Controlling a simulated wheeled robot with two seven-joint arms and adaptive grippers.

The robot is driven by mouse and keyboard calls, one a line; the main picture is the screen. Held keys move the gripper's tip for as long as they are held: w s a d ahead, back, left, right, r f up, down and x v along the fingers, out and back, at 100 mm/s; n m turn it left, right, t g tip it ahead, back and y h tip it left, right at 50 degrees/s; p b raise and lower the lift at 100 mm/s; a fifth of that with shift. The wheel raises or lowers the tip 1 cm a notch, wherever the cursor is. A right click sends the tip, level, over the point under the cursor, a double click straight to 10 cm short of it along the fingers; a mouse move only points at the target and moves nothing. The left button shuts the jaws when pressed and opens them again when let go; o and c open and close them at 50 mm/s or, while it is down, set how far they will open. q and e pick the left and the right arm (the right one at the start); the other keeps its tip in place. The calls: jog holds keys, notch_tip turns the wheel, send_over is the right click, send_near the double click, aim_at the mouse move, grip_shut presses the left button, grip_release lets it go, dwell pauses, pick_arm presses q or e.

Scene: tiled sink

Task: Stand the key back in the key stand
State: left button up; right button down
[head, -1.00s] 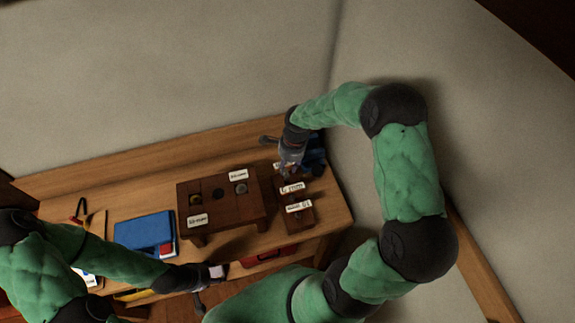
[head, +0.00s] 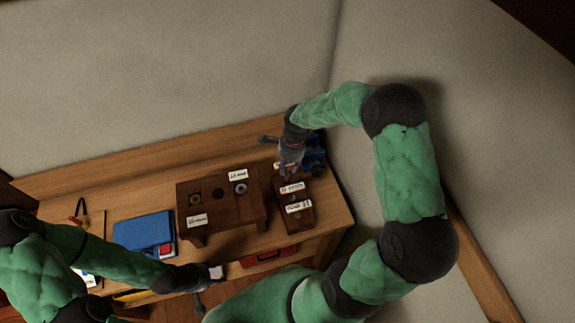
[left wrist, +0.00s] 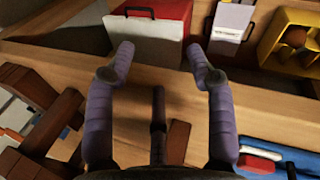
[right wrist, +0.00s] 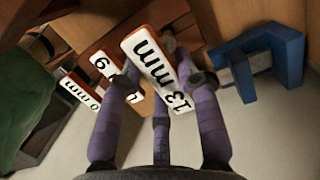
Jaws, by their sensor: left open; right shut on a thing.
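My right gripper (head: 288,168) is over the far end of a small dark wooden stand (head: 280,206) at the right of the bench. In the right wrist view my right gripper (right wrist: 163,82) is shut on a key with an orange-edged white tag (right wrist: 158,68) reading "13 mm". Its shaft is mostly hidden behind the tag, so I cannot tell whether it touches the stand. Two other tagged keys, one nearer tag (right wrist: 115,75) and one farther tag (right wrist: 80,92), stand beside it. My left gripper (left wrist: 160,62) is open and empty, at the bench's front edge.
A dark wooden block with holes and labels (head: 216,208) stands left of the small stand. A blue book (head: 144,231) lies farther left. A blue object (right wrist: 260,58) is close beside the right gripper. The wall rises behind. A red-and-white box (left wrist: 147,30) is below the left gripper.

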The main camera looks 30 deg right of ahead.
aim_at(287, 176)
dwell(0.5)
jog(key=shift+f+b, duration=0.35)
jog(key=shift+b, duration=0.05)
jog(key=shift+f, duration=0.1)
jog(key=shift+w+f, duration=0.1)
jog(key=shift+f, duration=0.15)
jog(key=shift+f+b, duration=0.2)
jog(key=shift+b, duration=0.2)
jog(key=shift+f+b, duration=1.15)
jog(key=shift+f, duration=0.35)
jog(key=c, duration=0.8)
grip_release()
